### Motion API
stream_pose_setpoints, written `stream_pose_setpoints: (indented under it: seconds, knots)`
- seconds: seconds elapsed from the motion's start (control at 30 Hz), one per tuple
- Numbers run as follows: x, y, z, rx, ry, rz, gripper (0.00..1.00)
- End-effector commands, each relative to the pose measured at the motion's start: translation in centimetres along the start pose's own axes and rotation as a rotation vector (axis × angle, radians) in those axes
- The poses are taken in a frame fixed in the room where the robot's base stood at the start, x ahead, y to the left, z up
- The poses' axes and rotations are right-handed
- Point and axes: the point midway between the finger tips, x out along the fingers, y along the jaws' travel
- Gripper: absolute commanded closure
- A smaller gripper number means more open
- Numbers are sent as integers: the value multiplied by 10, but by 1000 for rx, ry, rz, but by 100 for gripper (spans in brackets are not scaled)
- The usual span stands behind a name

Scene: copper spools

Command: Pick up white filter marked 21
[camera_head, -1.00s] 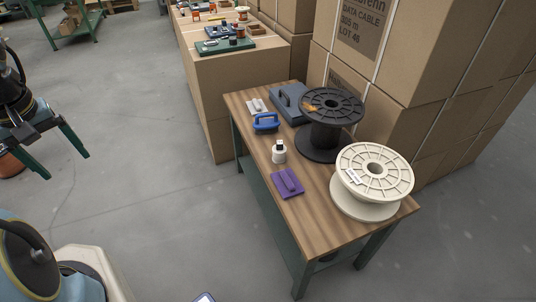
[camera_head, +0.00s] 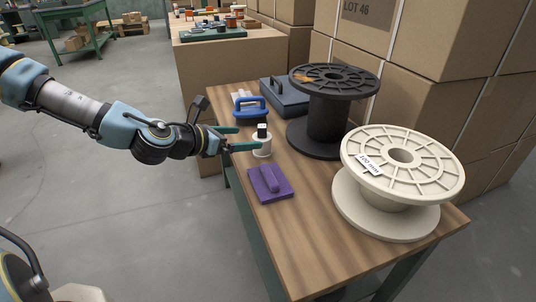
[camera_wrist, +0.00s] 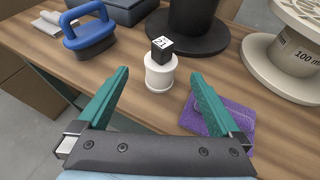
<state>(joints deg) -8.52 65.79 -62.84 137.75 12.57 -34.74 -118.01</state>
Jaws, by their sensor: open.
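The white filter (camera_head: 262,148) is a small white cylinder with a black block on top. It stands upright on the wooden table (camera_head: 315,218). In the wrist view the filter (camera_wrist: 160,76) is ahead of the fingertips, and the block's pale label seems to read 21. My gripper (camera_head: 245,138) reaches in from the left, its green fingers open and pointing at the filter. In the wrist view my gripper (camera_wrist: 157,80) has its fingers spread wide with nothing between them, and the filter lies just beyond, roughly centred.
A black spool (camera_head: 327,115) and a cream spool (camera_head: 400,165) stand to the right. A grey-blue case (camera_head: 285,98) sits at the back. The table's front is bare.

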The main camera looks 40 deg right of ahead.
Motion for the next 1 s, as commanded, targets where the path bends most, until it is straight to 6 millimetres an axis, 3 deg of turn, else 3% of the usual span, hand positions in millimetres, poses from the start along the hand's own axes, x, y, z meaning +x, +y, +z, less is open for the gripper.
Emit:
stream_pose_setpoints:
  seconds: [0.3,0.57,0.83,1.0]
  knots:
    - [45,0,3,-28,-18,3,0]
    - [65,0,2,-26,-16,3,0]
    - [102,-2,-2,-25,-16,2,0]
    - [110,-2,-2,-27,-16,3,0]
